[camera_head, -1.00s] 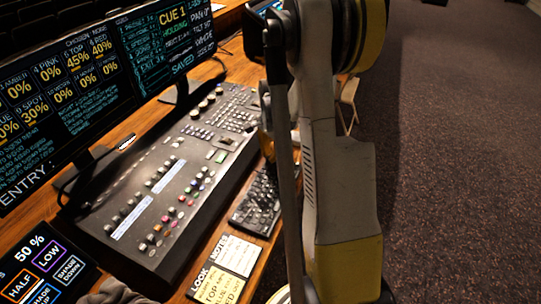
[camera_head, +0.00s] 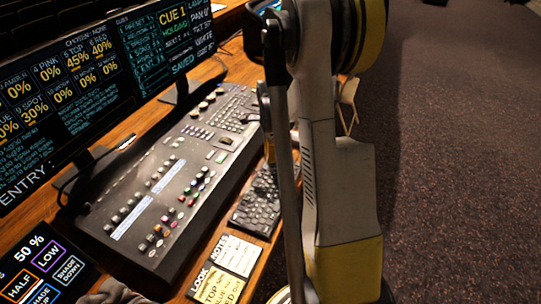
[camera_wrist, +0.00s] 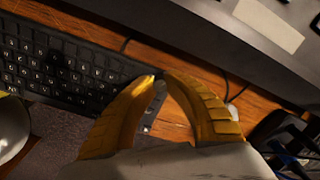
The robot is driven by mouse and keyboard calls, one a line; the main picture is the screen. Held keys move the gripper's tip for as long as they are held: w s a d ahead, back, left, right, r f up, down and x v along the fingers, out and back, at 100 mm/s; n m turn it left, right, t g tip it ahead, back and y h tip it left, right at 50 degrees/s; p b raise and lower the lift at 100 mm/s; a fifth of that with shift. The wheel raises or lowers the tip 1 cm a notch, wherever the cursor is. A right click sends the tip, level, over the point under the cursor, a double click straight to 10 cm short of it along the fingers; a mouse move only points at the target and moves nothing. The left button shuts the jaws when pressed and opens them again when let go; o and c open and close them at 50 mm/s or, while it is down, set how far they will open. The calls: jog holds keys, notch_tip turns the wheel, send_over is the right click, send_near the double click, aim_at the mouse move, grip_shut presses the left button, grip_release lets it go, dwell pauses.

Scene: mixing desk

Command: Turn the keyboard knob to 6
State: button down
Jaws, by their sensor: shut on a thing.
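The black keyboard (camera_head: 256,208) lies on the wooden desk in front of the console in the head view. In the wrist view, the keyboard (camera_wrist: 65,68) fills the upper left, with its near end beside my fingers. My gripper (camera_wrist: 159,78) has its two yellow fingers brought together at the tips, by the keyboard's end. A small grey piece, seemingly the keyboard knob (camera_wrist: 160,88), shows between the tips, mostly covered by them. The knob's marks and setting cannot be read. In the head view my arm hides most of the gripper and the keyboard's far end.
The large lighting console (camera_head: 170,185) stands behind the keyboard, with two monitors (camera_head: 60,95) beyond it. Note cards (camera_head: 228,265) lie at the near desk edge. A cable (camera_wrist: 235,95) crosses the wood in the wrist view. Carpeted floor (camera_head: 450,170) is open to the right.

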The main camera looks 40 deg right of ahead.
jog(key=shift+a, duration=0.1)
jog(key=c, duration=1.4)
grip_release()
jog(key=shift+o, duration=0.2)
notch_tip(320, 180, up, 12)
jog(key=shift+s, duration=0.25)
jog(key=shift+a, duration=0.15)
jog(key=s+a+r+n+t, duration=0.2)
jog(key=s+a+n, duration=0.1)
jog(key=a+n, duration=0.5)
jog(key=s+a+r+n+t, duration=0.2)
jog(key=s+a+n, duration=0.2)
jog(key=a+n, duration=0.4)
jog(key=s+a+r+n+t, duration=0.2)
jog(key=a+n, duration=0.6)
jog(key=a, duration=0.5)
jog(key=shift+s+r+n+t, duration=0.35)
jog(key=shift+s+r, duration=0.25)
jog(key=shift+s, duration=0.5)
